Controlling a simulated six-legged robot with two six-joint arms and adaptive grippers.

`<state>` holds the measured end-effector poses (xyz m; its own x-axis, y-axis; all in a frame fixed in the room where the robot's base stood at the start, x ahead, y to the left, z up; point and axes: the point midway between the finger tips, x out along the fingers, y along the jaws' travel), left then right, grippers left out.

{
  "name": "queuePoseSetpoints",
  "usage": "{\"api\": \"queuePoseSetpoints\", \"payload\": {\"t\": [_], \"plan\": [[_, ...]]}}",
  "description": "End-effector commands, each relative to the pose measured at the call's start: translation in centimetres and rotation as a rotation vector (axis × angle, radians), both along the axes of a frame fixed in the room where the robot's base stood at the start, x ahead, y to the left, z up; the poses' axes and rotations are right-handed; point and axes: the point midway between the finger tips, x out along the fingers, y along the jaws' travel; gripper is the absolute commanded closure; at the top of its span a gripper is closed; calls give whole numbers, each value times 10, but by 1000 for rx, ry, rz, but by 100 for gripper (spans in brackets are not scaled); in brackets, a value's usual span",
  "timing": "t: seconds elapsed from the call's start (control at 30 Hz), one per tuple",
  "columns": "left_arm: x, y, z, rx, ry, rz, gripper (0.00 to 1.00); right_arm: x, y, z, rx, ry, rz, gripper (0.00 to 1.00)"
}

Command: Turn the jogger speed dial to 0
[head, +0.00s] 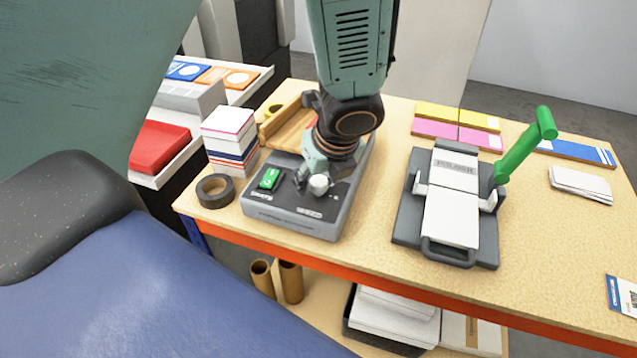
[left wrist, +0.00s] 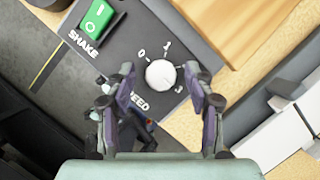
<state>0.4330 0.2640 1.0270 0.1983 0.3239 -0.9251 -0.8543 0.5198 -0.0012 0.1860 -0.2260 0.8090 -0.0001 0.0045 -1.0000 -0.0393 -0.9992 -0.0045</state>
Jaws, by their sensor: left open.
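The jogger (head: 290,222) is a dark grey box on the wooden table. Its white round speed dial (head: 318,184) is on the top panel. In the left wrist view the dial (left wrist: 160,75) has printed marks around it, including a 0 at its upper left, and SPEED lettering below. I cannot tell which mark it points at. A green SHAKE switch (left wrist: 96,20) is also on the panel. My left gripper (head: 316,176) is over the dial, pointing down. In the wrist view its open fingers (left wrist: 160,80) stand on either side of the dial, apart from it. My right gripper is not in view.
A tape roll (head: 215,191) and a stack of paper pads (head: 229,136) are left of the jogger. A wooden tray (head: 284,128) is behind it. A grey press with a green lever (head: 524,146) stands to the right. Bare tabletop lies between jogger and press.

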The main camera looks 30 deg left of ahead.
Motion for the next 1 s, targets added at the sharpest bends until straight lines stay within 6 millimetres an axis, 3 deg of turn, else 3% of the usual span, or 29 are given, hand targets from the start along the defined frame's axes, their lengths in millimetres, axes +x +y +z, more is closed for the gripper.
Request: {"api": "queuePoseSetpoints", "payload": {"t": [0.3,0.9,1.0], "plan": [[-1,-1,-1,1,-1,-2,46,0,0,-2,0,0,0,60],[-1,0,-2,0,0,-1,97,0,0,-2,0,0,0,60],[-1,0,-2,0,0,0,100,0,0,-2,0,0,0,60]]}}
